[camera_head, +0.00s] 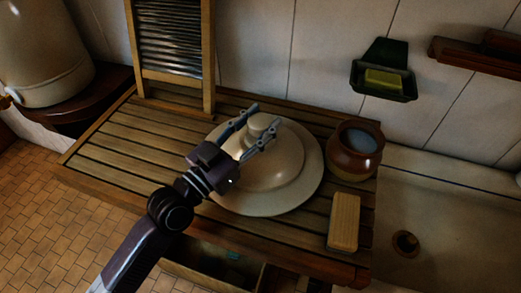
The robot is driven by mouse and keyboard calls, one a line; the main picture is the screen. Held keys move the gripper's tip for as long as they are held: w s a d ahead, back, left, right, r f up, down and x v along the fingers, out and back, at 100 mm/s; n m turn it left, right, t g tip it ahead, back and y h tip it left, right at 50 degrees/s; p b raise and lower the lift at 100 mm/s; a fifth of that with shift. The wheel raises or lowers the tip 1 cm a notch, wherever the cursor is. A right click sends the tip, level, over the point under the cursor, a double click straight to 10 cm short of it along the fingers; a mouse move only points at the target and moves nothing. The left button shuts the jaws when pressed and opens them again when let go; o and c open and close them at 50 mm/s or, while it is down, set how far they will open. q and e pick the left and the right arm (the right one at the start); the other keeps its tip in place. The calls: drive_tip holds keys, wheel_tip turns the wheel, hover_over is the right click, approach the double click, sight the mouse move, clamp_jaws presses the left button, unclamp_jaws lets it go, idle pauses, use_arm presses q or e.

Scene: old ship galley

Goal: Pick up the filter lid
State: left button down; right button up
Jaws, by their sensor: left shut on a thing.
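The filter lid (285,170) is a cream dome with a round knob (262,121) on top and a wide flat rim around it. It is over the slatted wooden draining board (110,158), near the middle of the view. I cannot tell whether the rim is part of the lid or a separate plate, or whether the lid touches the board. My left gripper (267,115) reaches in from the lower left, its two fingers shut on the knob from either side. The gripper hides part of the lid's left side. My right gripper is not in view.
A brown jar (356,151) stands close to the lid's right, with a wooden-backed block (344,221) in front of it. A washboard (168,40) leans at the back. A soap dish (384,82) is on the wall. A sink (450,215) lies right. The board's left is clear.

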use_arm(q)
drive_tip(key=shift+w+r, duration=0.1)
drive_tip(key=shift+r, duration=0.15)
